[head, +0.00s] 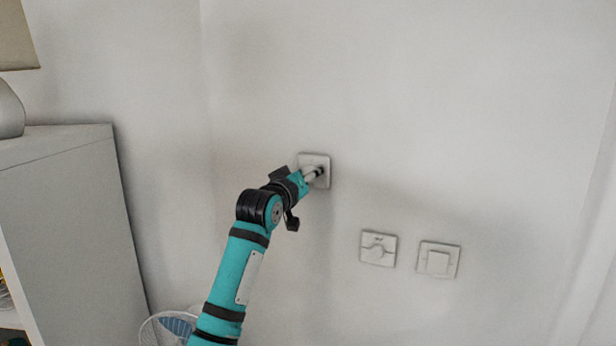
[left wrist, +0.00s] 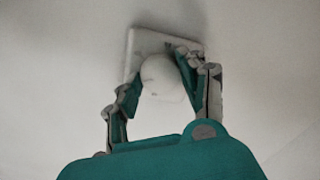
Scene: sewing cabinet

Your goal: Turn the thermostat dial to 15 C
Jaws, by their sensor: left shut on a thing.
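The thermostat is a small white square plate (head: 315,160) on the wall, partly hidden behind my left gripper (head: 318,174) in the head view. The left wrist view shows its plate (left wrist: 150,40) with a round white dial (left wrist: 161,74) standing out from it. My left gripper (left wrist: 158,88) is shut on the dial, with one finger on each side of it. The dial's markings are too blurred to read, so its setting cannot be told. My right gripper is in neither view.
A grey cabinet (head: 60,220) with a lamp (head: 12,75) stands at the left. A white wire basket (head: 160,330) is at the bottom. The wall around the thermostat is bare.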

